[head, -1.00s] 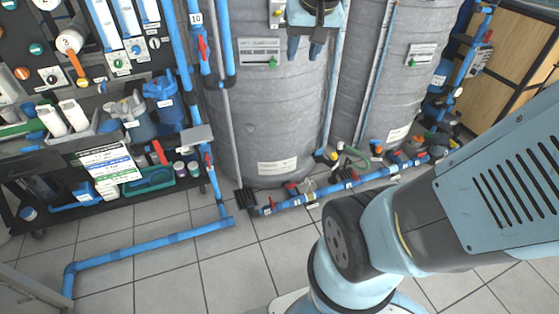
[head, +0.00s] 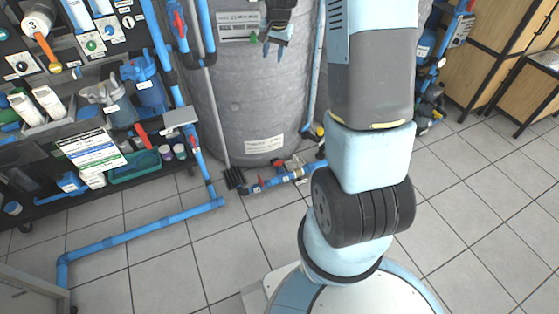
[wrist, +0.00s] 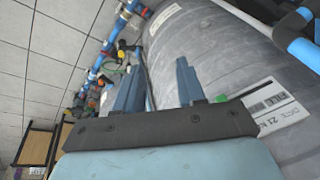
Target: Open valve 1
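Several red valve handles sit on blue pipes in the head view: one on the upright pipe at the top (head: 178,24), one lower on that pipe (head: 196,151), and others on the low floor pipe (head: 284,180). The labels are too small to read, so I cannot tell which is valve 1. My gripper (head: 273,50) is at the top of the head view, in front of the grey tank, right of the upright pipe and apart from every handle. In the wrist view, my gripper (wrist: 160,68) has its two blue fingers apart with nothing between them.
The large grey tank (head: 245,105) stands behind my gripper. A dark rack with bottles and blue filter housings (head: 150,92) is at left. A blue pipe (head: 140,238) runs low over the tiles. Wooden cabinets (head: 497,50) stand at right. Tiled floor (head: 480,190) is free at right.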

